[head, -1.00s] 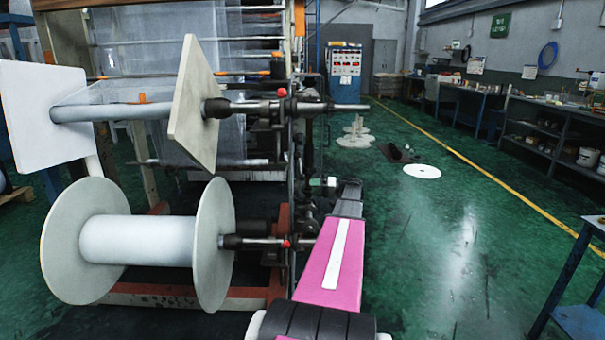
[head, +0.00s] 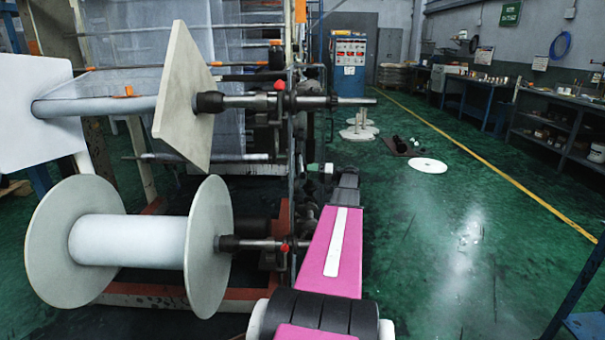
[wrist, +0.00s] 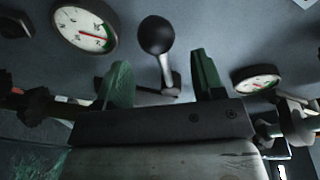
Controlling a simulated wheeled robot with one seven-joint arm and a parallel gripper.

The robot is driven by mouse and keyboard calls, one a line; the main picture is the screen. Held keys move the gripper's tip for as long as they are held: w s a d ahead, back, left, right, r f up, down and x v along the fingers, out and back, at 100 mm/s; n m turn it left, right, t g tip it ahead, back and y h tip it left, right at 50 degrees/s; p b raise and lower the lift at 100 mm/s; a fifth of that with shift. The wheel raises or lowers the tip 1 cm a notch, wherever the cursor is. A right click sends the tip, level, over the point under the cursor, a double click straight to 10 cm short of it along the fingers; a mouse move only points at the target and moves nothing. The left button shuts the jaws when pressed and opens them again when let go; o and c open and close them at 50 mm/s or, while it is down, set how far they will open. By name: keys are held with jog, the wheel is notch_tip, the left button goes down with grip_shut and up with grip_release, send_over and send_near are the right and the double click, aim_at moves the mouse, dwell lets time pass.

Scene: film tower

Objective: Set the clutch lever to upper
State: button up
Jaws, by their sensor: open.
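The clutch lever, with a round black knob (wrist: 156,35) on a short metal stem (wrist: 166,72), shows in the wrist view against a grey panel. My gripper (wrist: 161,78) is open, with one dark green finger on each side of the lever's lower stem in the picture. The knob stands above the fingertips in the picture. I see no finger touching the lever, and the depth gap is hard to tell. In the head view my pink arm reaches toward the machine; the lever and fingers cannot be made out there.
Two round gauges, left (wrist: 85,27) and right (wrist: 257,80), flank the lever. The head view shows a white spool (head: 130,240) and a square-flanged roller (head: 185,95) at left. A blue control cabinet (head: 349,65) stands behind. The green floor at right is mostly clear.

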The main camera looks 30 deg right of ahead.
aim_at(302, 170)
jog(key=shift+x, duration=2.25)
grip_shut()
